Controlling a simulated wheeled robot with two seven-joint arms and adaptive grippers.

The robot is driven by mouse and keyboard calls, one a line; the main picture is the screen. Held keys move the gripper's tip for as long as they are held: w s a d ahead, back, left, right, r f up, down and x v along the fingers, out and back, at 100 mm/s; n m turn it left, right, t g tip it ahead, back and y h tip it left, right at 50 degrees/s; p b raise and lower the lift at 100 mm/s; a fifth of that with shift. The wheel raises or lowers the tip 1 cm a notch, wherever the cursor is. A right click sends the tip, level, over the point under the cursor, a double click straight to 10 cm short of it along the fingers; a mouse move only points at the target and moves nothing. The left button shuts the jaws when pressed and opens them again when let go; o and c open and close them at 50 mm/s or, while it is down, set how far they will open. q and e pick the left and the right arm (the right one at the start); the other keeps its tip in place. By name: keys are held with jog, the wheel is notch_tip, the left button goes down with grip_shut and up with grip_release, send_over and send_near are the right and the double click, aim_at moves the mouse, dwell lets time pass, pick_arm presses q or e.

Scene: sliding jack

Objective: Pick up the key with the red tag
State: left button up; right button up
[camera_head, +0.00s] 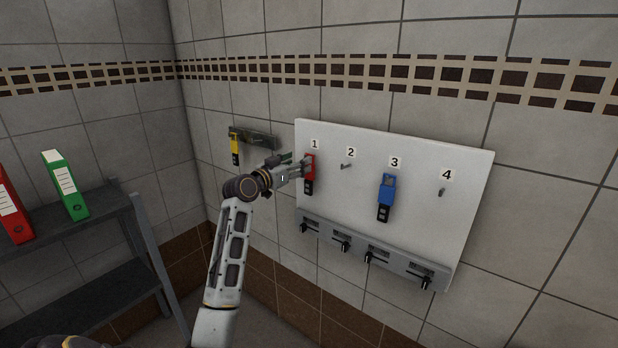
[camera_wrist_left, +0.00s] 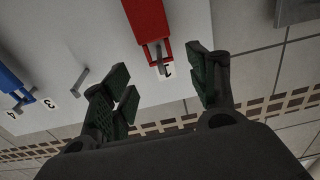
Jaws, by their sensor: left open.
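The key with the red tag (camera_head: 310,167) hangs on the hook below label 1, at the left edge of the white board (camera_head: 420,160). Its dark lower part hangs below the red tag. My left gripper (camera_head: 296,166) is right beside the red tag, coming from its left. In the left wrist view the red tag (camera_wrist_left: 148,25) is at the top middle, and its hook end lies beyond the open fingers of the left gripper (camera_wrist_left: 160,88). The fingers are apart with nothing between them that I can see held. My right gripper is not in view.
A key with a blue tag (camera_head: 387,188) hangs at label 3. Hooks 2 (camera_head: 347,165) and 4 (camera_head: 442,191) are empty. A grey strip with several black knobs (camera_head: 370,254) runs along the board's bottom. A yellow-tagged item (camera_head: 235,146) hangs left. A shelf (camera_head: 75,232) holds binders.

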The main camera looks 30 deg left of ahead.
aim_at(309, 154)
pick_arm(q)
jog(key=shift+w+d, duration=0.1)
jog(key=shift+w, duration=0.9)
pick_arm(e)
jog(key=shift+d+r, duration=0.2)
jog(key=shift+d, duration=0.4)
pick_arm(q)
jog(key=shift+w, duration=0.1)
jog(key=w+p, duration=0.1)
jog(key=w, duration=0.2)
jog(key=shift+d+r+p, duration=0.1)
jog(key=shift+p, duration=0.25)
jog(key=shift+w, duration=1)
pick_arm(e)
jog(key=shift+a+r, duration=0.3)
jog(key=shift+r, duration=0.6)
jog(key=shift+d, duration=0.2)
pick_arm(q)
jog(key=c, duration=1.3)
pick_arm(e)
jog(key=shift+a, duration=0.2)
